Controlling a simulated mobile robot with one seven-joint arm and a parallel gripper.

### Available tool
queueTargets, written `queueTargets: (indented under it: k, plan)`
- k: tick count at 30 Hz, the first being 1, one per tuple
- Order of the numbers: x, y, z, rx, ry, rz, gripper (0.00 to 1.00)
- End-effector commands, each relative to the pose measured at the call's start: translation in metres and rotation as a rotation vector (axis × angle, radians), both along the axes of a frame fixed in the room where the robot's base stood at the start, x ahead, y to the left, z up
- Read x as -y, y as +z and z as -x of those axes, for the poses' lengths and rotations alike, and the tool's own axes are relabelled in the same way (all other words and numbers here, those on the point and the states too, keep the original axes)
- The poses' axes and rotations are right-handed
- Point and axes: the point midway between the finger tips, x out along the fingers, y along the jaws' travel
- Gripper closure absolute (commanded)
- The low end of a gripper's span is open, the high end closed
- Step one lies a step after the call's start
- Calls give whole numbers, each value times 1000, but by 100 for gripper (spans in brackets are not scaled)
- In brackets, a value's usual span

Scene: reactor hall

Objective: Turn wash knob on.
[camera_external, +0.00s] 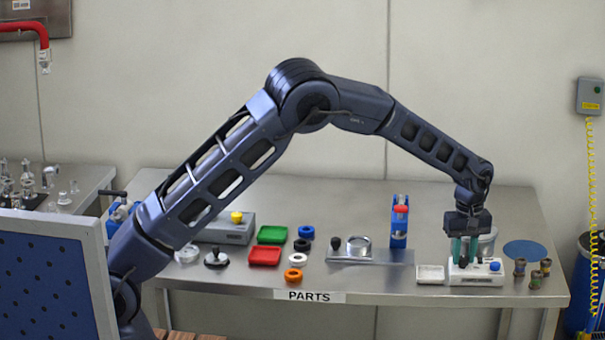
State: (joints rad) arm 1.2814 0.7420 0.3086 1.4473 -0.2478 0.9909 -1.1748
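A small white box (476,276) sits at the front right of the steel table and carries a blue knob (494,266) at its right end. My gripper (463,260) points straight down over the left and middle part of this box, left of the blue knob. Its two teal fingers stand a little apart, with their tips at the top of the box. What lies between the tips is too small and dark to tell. A grey box (226,232) with a yellow knob (237,217) stands at the table's back left. I cannot read which knob is marked wash.
A white tray (430,274) lies just left of the white box, and several small brown-green cylinders (535,279) stand to its right. A blue disc (524,249) and a grey round container (487,242) are behind. A steel fixture (370,256) and a blue stand (399,222) are further left.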

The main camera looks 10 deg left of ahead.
Motion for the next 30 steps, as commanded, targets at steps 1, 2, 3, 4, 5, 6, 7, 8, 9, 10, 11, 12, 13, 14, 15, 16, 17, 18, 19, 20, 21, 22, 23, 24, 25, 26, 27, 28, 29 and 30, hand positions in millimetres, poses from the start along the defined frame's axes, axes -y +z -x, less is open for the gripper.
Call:
queueTargets:
  k: [1,2,3,4,5,6,7,8,9,10,11,12,13,14,15,16,17,18,19,20,21,22,23,24,25,26,27,28,29,30]
  plan:
    - [0,0,0,0,0,0,97]
    - [0,0,0,0,0,0,97]
    - [0,0,0,0,-1,1,97]
    - [0,0,0,0,-3,1,96]
    - [0,0,0,0,-5,1,96]
    - [0,0,0,0,-10,1,96]
    - [0,0,0,0,-15,1,96]
    - [0,0,0,0,-22,1,96]
    - [0,0,0,0,-33,1,96]
    - [0,0,0,0,-43,1,96]
    - [0,0,0,0,-54,1,96]
    - [0,1,0,-1,-73,1,96]
    - [0,1,0,-1,-88,1,96]
    - [0,1,0,-1,-106,1,96]
    - [0,1,-1,-1,-131,1,96]
    - [0,1,-1,-1,-153,1,96]
    - [0,1,0,0,-175,2,96]
    - [0,1,0,-1,-209,1,96]
    - [0,0,-1,-1,-234,1,96]
    - [0,0,-1,-1,-260,2,96]
    - [0,0,-1,-1,-297,2,96]
    - [0,0,0,-1,-326,2,96]
    - [0,0,-1,-1,-353,2,96]
    - [0,0,-1,-1,-392,2,96]
    - [0,0,0,-1,-421,2,96]
    - [0,0,-1,-1,-450,2,96]
    - [0,0,-1,-1,-488,2,96]
    - [0,0,-1,0,-516,2,96]
    - [0,0,-1,-1,-545,2,96]
    - [0,0,-1,-1,-583,2,96]
